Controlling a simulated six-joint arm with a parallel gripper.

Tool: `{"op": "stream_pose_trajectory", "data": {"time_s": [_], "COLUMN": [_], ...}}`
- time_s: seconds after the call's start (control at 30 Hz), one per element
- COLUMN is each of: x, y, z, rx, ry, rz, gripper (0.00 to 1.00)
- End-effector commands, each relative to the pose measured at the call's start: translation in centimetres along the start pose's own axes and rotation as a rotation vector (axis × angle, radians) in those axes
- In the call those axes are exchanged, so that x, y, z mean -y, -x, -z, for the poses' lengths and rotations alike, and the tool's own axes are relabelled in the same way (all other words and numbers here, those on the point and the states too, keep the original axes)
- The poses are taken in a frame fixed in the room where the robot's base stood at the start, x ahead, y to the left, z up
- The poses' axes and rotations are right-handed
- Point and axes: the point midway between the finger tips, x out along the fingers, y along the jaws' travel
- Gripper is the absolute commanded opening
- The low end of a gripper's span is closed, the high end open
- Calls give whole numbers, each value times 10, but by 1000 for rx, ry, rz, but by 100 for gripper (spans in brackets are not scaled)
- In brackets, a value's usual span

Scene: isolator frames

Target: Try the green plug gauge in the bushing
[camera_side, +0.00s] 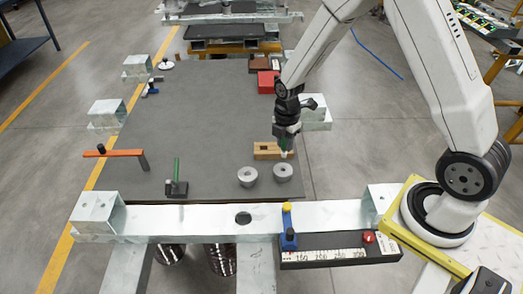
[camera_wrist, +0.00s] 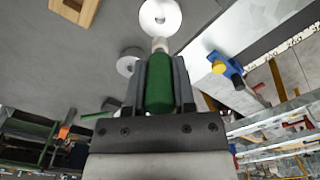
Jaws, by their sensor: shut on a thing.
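My gripper (camera_side: 286,134) is shut on the green plug gauge (camera_wrist: 159,85), which points tip-down with its pale metal tip (camera_side: 285,154) free below the fingers. Two round grey metal rings with central holes, bushing-like, sit on the dark mat: a right one (camera_side: 283,172) and a left one (camera_side: 247,176). In the side view the tip is just above and behind the right ring. In the wrist view the tip meets the lower rim of one ring (camera_wrist: 160,17) in the picture, outside its hole. Whether they touch cannot be told. The other ring (camera_wrist: 128,62) is partly hidden by my gripper.
A wooden block with a hole (camera_side: 266,150) is close behind the rings. A green post on a dark base (camera_side: 176,187) and an orange-armed stand (camera_side: 115,153) are to the left. A blue-and-yellow piece (camera_side: 288,238) stands at the front. The mat's middle (camera_side: 195,115) is clear.

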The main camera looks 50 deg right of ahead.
Motion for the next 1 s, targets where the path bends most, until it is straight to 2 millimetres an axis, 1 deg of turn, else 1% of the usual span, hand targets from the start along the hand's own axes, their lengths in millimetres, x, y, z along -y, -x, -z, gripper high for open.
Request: {"op": "stream_pose_trajectory", "data": {"time_s": [0.5,1.0], "x": [0,0], "y": [17,18], "z": [0,0], "rx": [0,0], "ry": [0,0], "rz": [-1,0], "gripper": [0,0]}}
